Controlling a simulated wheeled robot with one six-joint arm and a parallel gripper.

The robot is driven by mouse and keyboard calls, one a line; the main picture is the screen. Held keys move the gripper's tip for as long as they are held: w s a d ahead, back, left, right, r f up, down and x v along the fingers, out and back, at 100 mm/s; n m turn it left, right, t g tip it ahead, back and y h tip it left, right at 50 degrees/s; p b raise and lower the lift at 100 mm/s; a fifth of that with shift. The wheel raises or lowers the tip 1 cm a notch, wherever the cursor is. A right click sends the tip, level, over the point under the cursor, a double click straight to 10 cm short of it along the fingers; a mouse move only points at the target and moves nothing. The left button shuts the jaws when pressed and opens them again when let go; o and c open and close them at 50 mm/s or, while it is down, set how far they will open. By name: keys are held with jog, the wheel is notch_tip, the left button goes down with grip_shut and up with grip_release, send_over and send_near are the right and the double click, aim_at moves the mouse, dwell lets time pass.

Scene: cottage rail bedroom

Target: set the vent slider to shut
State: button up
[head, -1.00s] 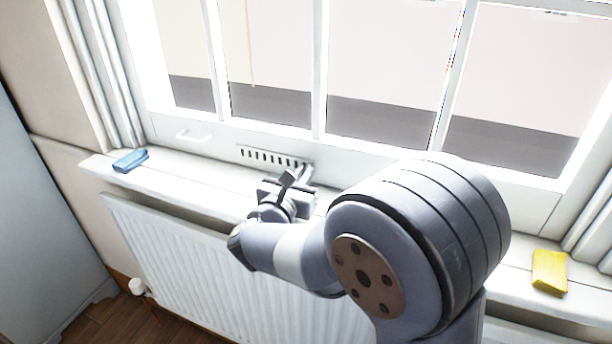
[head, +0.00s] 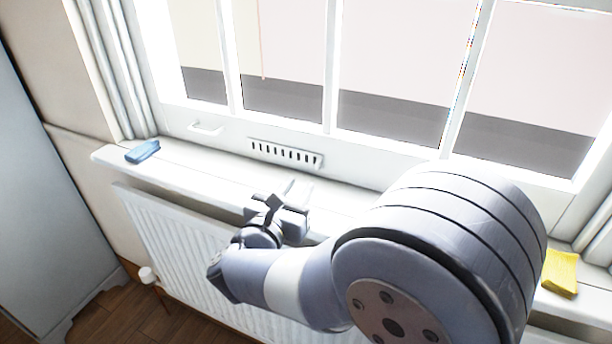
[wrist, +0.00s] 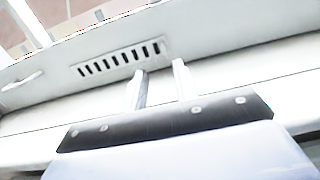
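The vent (head: 285,153) is a white grille with a row of dark slots, set in the window's bottom rail. It also shows in the wrist view (wrist: 120,60), with the slots dark along its length. A small light upright piece, perhaps the slider's tab, shows at its right end, but I cannot make it out surely. My gripper (head: 296,188) is over the sill, in front of and below the vent's right part, apart from it. In the wrist view its two fingers (wrist: 160,82) stand apart with nothing between them.
The white sill (head: 200,172) runs under the window, above a radiator (head: 180,240). A blue folded item (head: 142,151) lies at the sill's left and a yellow one (head: 561,272) at its right. A white handle (head: 207,128) is left of the vent.

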aim_at(316, 167)
jog(key=shift+v, duration=1.6)
jog(key=x, duration=1)
jog(key=shift+w+d, duration=0.2)
jog(key=shift+w+d+f+b, duration=0.1)
jog(key=shift+w+d+b, duration=0.1)
jog(key=shift+d+b, duration=0.1)
jog(key=shift+s+d, duration=0.25)
jog(key=shift+d, duration=0.15)
